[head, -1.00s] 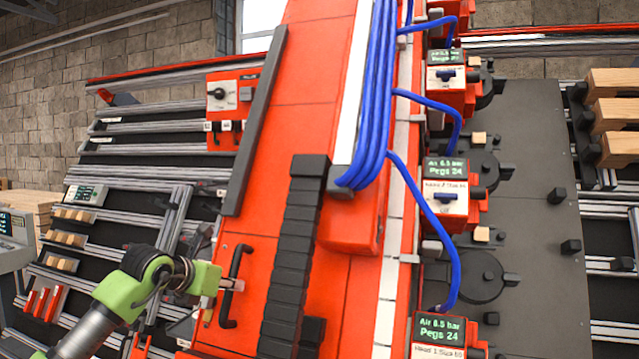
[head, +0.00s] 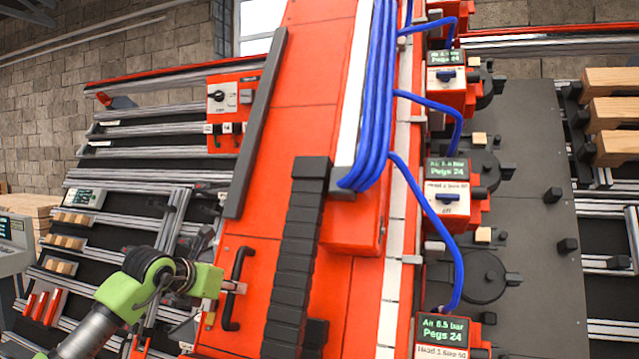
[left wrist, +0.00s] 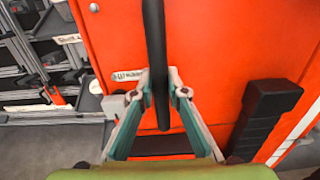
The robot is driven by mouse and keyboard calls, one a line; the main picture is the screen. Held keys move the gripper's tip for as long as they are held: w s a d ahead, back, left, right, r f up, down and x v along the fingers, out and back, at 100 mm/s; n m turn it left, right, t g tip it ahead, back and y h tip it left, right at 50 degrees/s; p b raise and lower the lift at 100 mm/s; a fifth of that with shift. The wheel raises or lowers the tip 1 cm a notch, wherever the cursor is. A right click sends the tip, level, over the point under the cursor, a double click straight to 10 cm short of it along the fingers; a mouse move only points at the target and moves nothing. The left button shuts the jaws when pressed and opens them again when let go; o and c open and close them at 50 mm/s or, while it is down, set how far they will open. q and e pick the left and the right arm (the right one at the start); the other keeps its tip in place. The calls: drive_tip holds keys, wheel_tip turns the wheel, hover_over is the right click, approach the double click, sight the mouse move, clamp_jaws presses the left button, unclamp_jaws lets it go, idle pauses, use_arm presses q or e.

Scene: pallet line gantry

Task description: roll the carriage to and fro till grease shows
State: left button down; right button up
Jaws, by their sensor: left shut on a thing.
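The carriage appears to be the large orange-red gantry body (head: 285,150), which runs up through the middle of the head view. A black bar handle (head: 238,262) is fixed on its lower left face. My left gripper (head: 238,287) is shut on this handle. In the left wrist view, the two fingers (left wrist: 160,88) close on either side of the black handle bar (left wrist: 154,40), against the orange panel (left wrist: 225,45). My right gripper is not in view.
A black segmented cable chain (head: 297,240) and blue hoses (head: 371,90) run along the gantry. Heads with green screens (head: 443,329) line its right side above a dark plate (head: 545,240). A switch box (head: 232,110) stands left. Metal rails fill the left side.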

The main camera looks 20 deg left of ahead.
use_arm(q)
drive_tip(key=shift+a+r, duration=0.2)
drive_tip(key=shift+a, duration=0.55)
drive_tip(key=shift+a+r, duration=0.15)
drive_tip(key=shift+a, duration=0.65)
drive_tip(key=shift+w+a, duration=0.1)
drive_tip(key=shift+a, duration=0.25)
drive_tip(key=shift+a+f+p, duration=0.15)
drive_tip(key=shift+a+p, duration=0.15)
drive_tip(key=shift+a, duration=0.15)
drive_tip(key=shift+d+f, duration=0.25)
drive_tip(key=shift+d, duration=0.2)
drive_tip(key=shift+d+f, duration=0.2)
drive_tip(key=shift+d, duration=0.25)
idle(0.7)
drive_tip(key=c, duration=1.5)
unclamp_jaws()
drive_tip(key=shift+d+r, duration=0.1)
drive_tip(key=shift+d, duration=0.05)
drive_tip(key=shift+a+r, duration=0.1)
drive_tip(key=shift+a, duration=0.25)
